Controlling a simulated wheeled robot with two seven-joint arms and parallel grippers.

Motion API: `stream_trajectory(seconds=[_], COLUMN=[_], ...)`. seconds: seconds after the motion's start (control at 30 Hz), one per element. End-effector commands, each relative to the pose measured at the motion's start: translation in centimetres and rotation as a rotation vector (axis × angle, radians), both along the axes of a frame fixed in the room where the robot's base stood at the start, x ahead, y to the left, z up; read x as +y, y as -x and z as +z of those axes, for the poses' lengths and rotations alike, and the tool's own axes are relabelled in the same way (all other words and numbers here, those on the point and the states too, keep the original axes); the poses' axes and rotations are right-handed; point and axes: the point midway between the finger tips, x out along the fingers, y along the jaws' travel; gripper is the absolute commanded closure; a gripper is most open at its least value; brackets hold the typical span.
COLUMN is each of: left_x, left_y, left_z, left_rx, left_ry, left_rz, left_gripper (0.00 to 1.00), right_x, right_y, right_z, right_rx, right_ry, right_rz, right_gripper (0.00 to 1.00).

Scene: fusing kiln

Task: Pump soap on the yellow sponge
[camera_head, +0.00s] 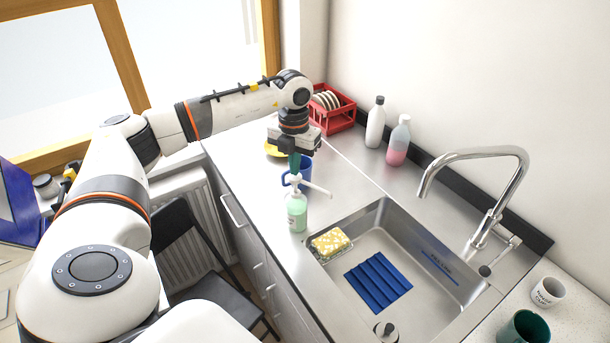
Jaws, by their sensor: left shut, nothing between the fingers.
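A soap pump bottle (297,213) with pale green liquid and a white pump head stands upright on the steel counter, left of the sink. Its nozzle points right. The yellow sponge (330,241), with a white pattern, lies in a small holder at the sink's left corner. My left gripper (295,164) points down just above the pump head. Its fingers are shut and empty; I cannot tell whether they touch the pump. My right gripper is not in view.
A red rack (341,116) holds plates. Two bottles (375,124) (398,143) stand by the wall. The sink (437,284) has a blue mat (378,282) and a tall faucet (497,205).

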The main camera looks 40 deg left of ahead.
Motion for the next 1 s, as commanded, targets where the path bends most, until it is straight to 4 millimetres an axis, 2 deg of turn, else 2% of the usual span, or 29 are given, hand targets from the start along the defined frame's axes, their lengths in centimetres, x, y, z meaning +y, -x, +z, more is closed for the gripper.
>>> stream_trajectory(seconds=[0.03, 0.7, 1.0], left_x=[0.0, 0.0, 0.0], left_y=[0.0, 0.0, 0.0], left_z=[0.7, 6.1, 6.3], left_rx=[-0.001, -0.001, -0.001], left_ry=[0.0, 0.0, 0.0], left_rz=[0.0, 0.0, 0.0], left_gripper=[1.0, 1.0, 1.0], right_x=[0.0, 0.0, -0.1], right_y=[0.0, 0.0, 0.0], right_z=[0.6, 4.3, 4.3], right_rx=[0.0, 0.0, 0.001], right_ry=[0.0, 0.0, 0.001], right_rz=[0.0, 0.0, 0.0], right_gripper=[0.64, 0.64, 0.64])
